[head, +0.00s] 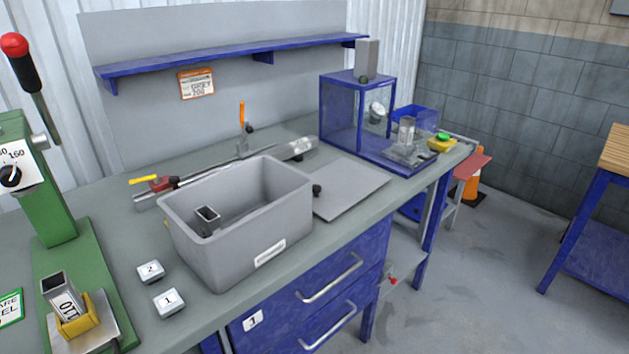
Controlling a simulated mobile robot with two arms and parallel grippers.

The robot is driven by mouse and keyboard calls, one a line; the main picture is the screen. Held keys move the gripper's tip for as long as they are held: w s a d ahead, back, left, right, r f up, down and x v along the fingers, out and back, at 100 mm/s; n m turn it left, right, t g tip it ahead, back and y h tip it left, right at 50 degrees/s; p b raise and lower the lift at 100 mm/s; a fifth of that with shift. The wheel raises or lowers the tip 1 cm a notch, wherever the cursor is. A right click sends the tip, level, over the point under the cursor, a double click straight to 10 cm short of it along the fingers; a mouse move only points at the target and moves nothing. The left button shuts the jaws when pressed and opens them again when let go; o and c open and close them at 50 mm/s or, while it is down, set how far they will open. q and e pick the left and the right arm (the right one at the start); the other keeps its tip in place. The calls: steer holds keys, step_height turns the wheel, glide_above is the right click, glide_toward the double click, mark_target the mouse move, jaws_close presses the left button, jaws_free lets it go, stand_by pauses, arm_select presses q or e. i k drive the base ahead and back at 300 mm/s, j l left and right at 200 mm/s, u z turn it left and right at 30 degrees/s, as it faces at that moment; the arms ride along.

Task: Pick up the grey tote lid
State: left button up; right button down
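The grey tote lid (352,186) is a flat grey panel lying on the bench top, just right of the tote. A small dark knob (317,190) shows at its left side, close to the tote wall. The grey tote (285,205) stands open on the bench and has a white label on its front. A short piece of square metal tube (207,216) is inside it. Neither of my grippers is in view.
A blue-framed guard box (342,120) stands behind the lid to the right. A clamp fixture with a metal bar (300,148) lies behind the tote. A green press (60,250) and two numbered blocks (165,300) are at left. Blue drawers (320,290) are below.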

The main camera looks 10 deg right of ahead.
mark_target(342, 183)
steer(key=l+u, duration=0.25)
steer(key=l, duration=1)
steer(key=l+u, duration=0.3)
steer(key=l, duration=1)
